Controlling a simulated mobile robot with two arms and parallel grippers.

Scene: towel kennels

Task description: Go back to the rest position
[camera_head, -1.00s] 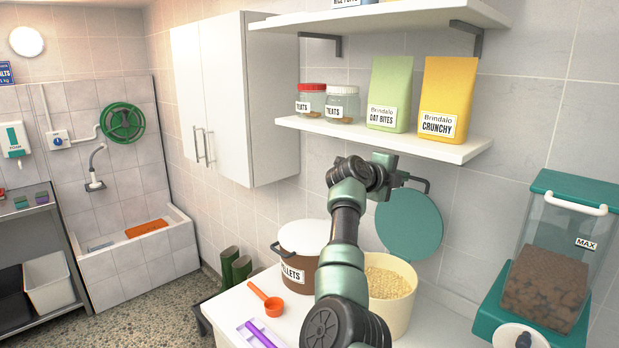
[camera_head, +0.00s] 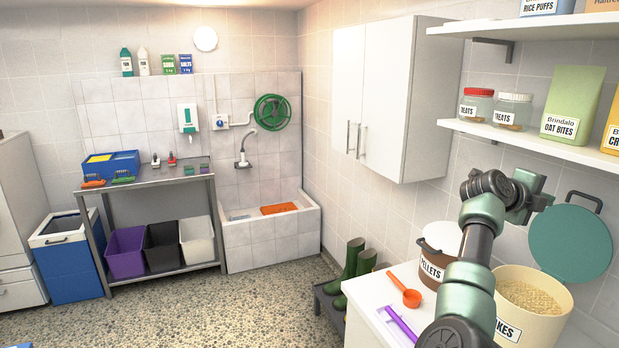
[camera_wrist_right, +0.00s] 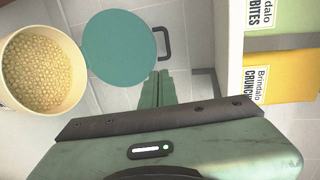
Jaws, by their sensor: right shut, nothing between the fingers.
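My right arm rises from the bottom right of the head view. My right gripper (camera_head: 541,201) is up at the arm's far end, above the counter and in front of the wall. In the right wrist view, the two green fingers of this gripper (camera_wrist_right: 161,82) are together with nothing between them. They point toward a round teal lid (camera_wrist_right: 119,47) but appear apart from it. My left gripper is in neither view.
A white counter (camera_head: 378,291) holds a brown PELLETS tub (camera_head: 431,265), an open cream tub of flakes (camera_head: 553,318), an orange scoop (camera_head: 404,290) and a purple-handled tool (camera_head: 401,324). A shelf (camera_head: 553,145) with treat jars and food bags is close by.

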